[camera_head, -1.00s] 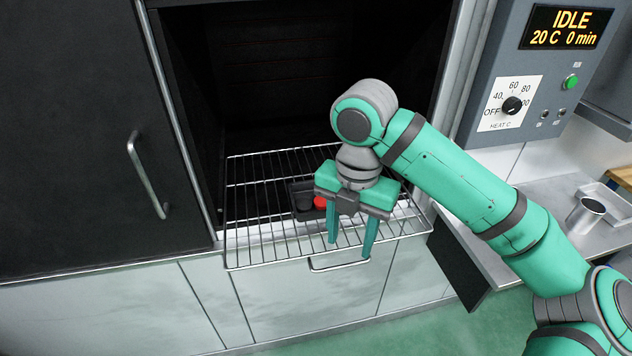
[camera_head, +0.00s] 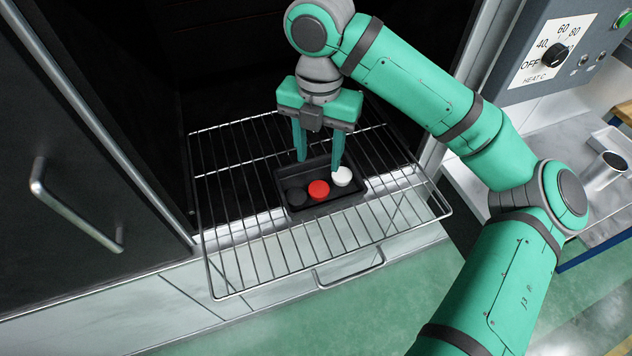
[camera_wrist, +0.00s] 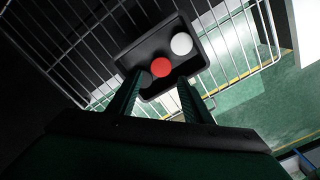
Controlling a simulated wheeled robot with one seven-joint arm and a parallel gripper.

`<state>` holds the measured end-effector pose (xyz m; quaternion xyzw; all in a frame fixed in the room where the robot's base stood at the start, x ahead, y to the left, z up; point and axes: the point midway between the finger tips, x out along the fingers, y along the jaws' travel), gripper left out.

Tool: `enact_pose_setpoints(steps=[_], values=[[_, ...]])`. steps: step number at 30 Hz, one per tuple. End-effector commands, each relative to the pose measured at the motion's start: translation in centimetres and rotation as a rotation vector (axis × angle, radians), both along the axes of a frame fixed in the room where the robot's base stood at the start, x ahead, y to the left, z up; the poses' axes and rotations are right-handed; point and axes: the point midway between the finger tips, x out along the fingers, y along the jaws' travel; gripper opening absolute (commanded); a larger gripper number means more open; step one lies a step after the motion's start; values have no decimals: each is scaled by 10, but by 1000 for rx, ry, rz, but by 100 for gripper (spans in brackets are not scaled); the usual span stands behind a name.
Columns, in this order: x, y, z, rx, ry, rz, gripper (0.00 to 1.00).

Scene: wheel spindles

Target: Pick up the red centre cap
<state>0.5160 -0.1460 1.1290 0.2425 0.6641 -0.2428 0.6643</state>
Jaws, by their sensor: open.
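The red centre cap (camera_head: 318,190) lies in a small black tray (camera_head: 335,208), between a white cap (camera_head: 342,176) on its right and a dark cap (camera_head: 296,196) on its left. In the wrist view the red cap (camera_wrist: 161,67) shows beyond my fingers, with the white cap (camera_wrist: 181,44) beside it; the dark cap is hard to make out there. My gripper (camera_head: 319,165) is open and empty, pointing down above the back part of the tray. Its fingertips (camera_wrist: 160,100) are on the near side of the red cap in the wrist view, not around it.
The tray stands on a wire rack (camera_head: 265,258) that sticks out of the dark oven chamber. An oven door (camera_head: 60,180) stands at the left. A control panel (camera_head: 545,50) and a side shelf with a metal cup (camera_head: 605,170) are at the right.

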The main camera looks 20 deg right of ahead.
Motion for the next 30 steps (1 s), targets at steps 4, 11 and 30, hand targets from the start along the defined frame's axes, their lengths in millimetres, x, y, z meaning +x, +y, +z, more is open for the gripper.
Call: enact_pose_setpoints(steps=[4, 11, 30], values=[[-1, 0, -23, 2, 2, 0, 45], [-1, -1, -45, 1, 1, -1, 45], [-5, 1, -94, 1, 1, -1, 45]])
